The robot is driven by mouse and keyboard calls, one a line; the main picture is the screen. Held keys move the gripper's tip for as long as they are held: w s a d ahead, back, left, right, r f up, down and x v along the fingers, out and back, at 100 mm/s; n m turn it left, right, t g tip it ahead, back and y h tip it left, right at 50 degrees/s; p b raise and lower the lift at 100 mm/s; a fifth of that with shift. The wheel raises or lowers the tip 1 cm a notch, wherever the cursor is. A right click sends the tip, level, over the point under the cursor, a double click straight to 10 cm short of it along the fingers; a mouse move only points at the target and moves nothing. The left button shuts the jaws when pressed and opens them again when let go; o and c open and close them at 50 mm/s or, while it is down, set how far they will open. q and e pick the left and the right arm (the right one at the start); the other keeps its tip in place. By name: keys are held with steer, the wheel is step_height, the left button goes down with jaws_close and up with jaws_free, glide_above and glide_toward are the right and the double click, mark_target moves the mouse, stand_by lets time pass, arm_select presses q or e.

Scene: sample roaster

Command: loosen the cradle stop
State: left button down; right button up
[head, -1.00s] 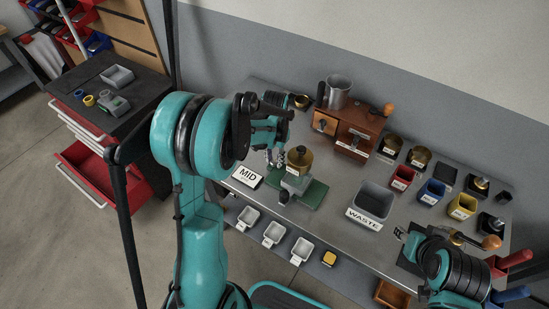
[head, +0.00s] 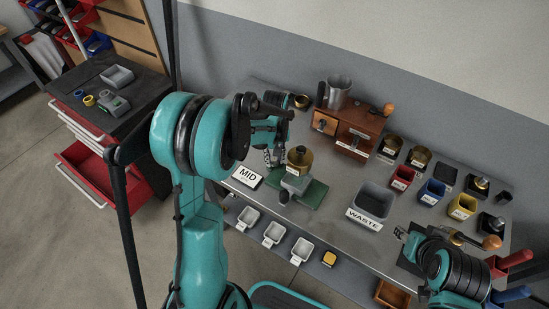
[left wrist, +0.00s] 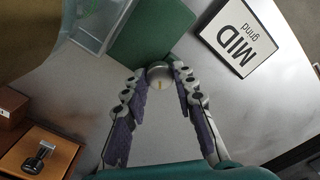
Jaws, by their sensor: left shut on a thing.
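The cradle is a green base (head: 313,195) with a grey block (head: 295,184) and a brass pot (head: 299,158) above it; part of the green base shows at the top of the left wrist view (left wrist: 150,35). A round pale knob with a small yellow mark, seemingly the cradle stop (left wrist: 158,72), sits beside the base's corner. My left gripper (head: 274,160) is at the far left side of the cradle. In the left wrist view its fingertips (left wrist: 160,74) close on the knob from both sides. My right gripper (head: 402,235) is at lower right, its jaws unclear.
A "MID grind" card (head: 247,176) lies close left of the cradle. A grey waste bin (head: 372,203) stands to the right. A wooden grinder box (head: 350,130) stands behind. Small white trays (head: 272,233) line the front edge.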

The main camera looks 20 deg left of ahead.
mark_target(274, 160)
arm_select(q)
steer(key=shift+n, duration=0.8)
steer(key=c, duration=1.2)
jaws_free()
step_height(274, 160, up, 12)
